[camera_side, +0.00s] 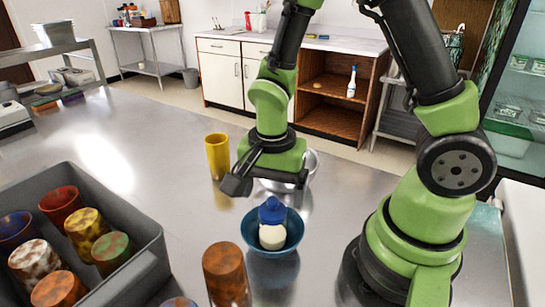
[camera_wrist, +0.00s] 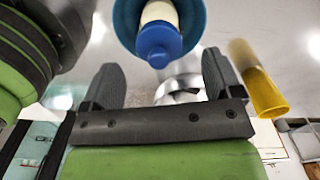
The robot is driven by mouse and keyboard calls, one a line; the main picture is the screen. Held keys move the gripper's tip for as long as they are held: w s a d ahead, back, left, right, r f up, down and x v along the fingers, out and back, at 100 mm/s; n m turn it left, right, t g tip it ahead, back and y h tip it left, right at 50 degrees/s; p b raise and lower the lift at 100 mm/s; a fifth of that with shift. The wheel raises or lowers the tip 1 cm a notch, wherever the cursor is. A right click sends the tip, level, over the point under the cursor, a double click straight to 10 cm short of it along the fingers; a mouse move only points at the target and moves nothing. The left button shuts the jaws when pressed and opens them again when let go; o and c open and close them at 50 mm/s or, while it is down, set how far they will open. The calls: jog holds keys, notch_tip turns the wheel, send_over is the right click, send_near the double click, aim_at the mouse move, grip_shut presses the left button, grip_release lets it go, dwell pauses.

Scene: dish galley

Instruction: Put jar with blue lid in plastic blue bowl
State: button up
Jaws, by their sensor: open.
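The jar with a cream body and blue lid (camera_side: 272,213) stands upright in the blue plastic bowl (camera_side: 256,243) on the steel counter. In the wrist view the jar's blue lid (camera_wrist: 158,42) shows at the top middle, with the bowl's rim (camera_wrist: 197,22) around the jar. My gripper (camera_side: 237,184) is above the counter, up and to the left of the bowl in the side view. In the wrist view its two fingers (camera_wrist: 160,84) are spread wide with nothing held between them. They are apart from the jar.
A shiny metal bowl (camera_side: 311,165) stands behind my gripper, partly hidden. A yellow cup (camera_side: 217,157) stands to its left. A rust-brown cup (camera_side: 225,272) stands in front of the blue bowl. A grey crate (camera_side: 150,258) of several coloured cups is at left.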

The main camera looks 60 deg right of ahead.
aim_at(287, 223)
notch_tip(287, 223, up, 7)
jog(key=shift+r, duration=0.15)
jog(key=s+r+n+t+y, duration=0.2)
jog(key=s+r+n+t, duration=0.5)
jog(key=r+n, duration=0.4)
jog(key=shift+s+r, duration=0.45)
jog(key=shift+r, duration=0.1)
